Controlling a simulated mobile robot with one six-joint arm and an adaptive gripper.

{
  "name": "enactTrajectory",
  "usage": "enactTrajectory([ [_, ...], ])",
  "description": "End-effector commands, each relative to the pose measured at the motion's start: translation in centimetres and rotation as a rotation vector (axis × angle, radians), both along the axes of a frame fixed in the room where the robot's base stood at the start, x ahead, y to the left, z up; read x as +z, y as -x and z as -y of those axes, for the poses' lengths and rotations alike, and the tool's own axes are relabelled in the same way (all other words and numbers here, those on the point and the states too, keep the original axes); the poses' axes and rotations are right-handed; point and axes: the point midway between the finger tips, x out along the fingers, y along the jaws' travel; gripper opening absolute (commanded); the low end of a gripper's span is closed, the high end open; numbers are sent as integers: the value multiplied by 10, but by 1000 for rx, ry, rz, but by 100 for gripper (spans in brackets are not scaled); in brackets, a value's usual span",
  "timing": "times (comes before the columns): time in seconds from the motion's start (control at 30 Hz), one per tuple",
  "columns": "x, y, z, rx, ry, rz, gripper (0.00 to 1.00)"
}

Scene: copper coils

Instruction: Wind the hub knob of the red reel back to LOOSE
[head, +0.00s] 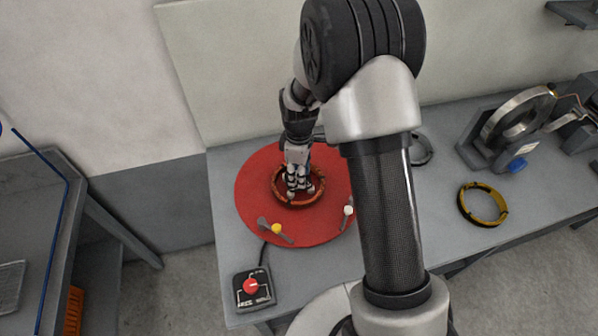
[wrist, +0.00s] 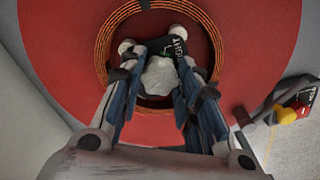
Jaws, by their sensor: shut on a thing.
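The red reel (head: 255,215) lies flat on the grey bench, with a ring of copper coil (head: 300,203) around its middle. It also fills most of the wrist view (wrist: 60,50). My gripper (head: 299,188) points down over the reel's centre, inside the coil ring. In the wrist view my gripper (wrist: 160,85) is shut on the pale hub knob (wrist: 160,75), with one finger on each side. A black label on the hub shows white letters, partly hidden, so the knob's setting cannot be read.
A control box with a red button (head: 251,287) sits at the bench's front left. Levers with a yellow knob (head: 276,229) and a white knob (head: 348,210) stand at the reel's front edge. A yellow-black coil (head: 482,204) and a grey ring machine (head: 510,130) are to the right.

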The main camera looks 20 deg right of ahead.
Motion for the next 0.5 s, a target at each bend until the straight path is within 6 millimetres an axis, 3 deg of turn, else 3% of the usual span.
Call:
enactTrajectory([
  [0.13, 0, 0, 0, -1, 0, 1, 7],
  [0.17, 0, 0, 0, -1, 0, 1, 31],
  [0.5, 0, 0, 0, -1, 0, 0, 51],
])
